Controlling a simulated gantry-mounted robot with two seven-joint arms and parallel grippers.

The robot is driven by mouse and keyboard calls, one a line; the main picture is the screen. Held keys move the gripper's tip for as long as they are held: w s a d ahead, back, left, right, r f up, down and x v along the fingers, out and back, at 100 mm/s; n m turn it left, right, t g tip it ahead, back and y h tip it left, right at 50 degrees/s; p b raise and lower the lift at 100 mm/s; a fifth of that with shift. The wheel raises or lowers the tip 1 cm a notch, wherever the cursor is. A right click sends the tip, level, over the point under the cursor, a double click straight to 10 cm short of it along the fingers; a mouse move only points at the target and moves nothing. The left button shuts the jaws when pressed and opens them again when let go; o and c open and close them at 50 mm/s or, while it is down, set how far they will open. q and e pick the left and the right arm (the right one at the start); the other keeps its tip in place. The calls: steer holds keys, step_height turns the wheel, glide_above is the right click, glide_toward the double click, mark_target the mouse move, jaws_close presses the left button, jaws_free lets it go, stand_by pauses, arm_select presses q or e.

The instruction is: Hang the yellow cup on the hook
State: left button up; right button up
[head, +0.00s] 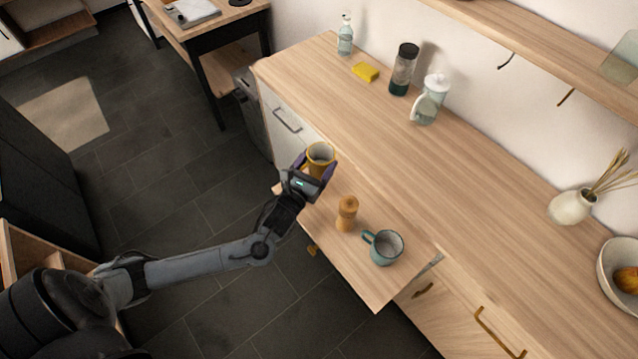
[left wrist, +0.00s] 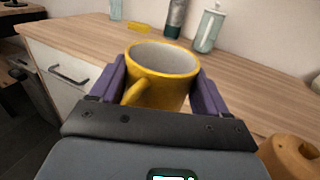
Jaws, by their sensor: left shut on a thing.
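The yellow cup (head: 320,155) is upright between the purple fingers of my left gripper (head: 314,166), near the front edge of the counter. In the left wrist view the cup (left wrist: 163,78) shows its grey inside and its handle pointing toward the camera, with the left gripper's fingers (left wrist: 160,82) closed on both sides of it. Two dark hooks hang under the wall shelf at the upper right, one hook (head: 506,61) to the left and another hook (head: 567,97) to the right. Both look empty. My right gripper is not in view.
A jug (head: 431,99), dark bottle (head: 403,70), sponge (head: 365,72) and soap bottle (head: 345,35) line the wall. The counter's middle (head: 430,170) is clear.

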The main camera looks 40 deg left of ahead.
arm_select(q)
step_height(320, 180, down, 8)
steer(key=shift+r+b, duration=0.15)
steer(key=shift+b, duration=0.75)
steer(key=o, duration=1.2)
steer(key=shift+f, duration=0.2)
steer(key=shift+r, duration=0.1)
steer(key=shift+s+d+r, duration=0.1)
steer(key=shift+s, duration=0.05)
steer(key=s, duration=0.3)
steer(key=s+d+p, duration=0.1)
steer(key=s, duration=0.2)
steer(key=s+d, duration=0.1)
steer(key=s, duration=0.3)
steer(key=shift+s+p, duration=0.1)
steer(key=shift+p, duration=0.3)
steer(key=shift+s+d, duration=0.1)
steer(key=shift+s, duration=0.6)
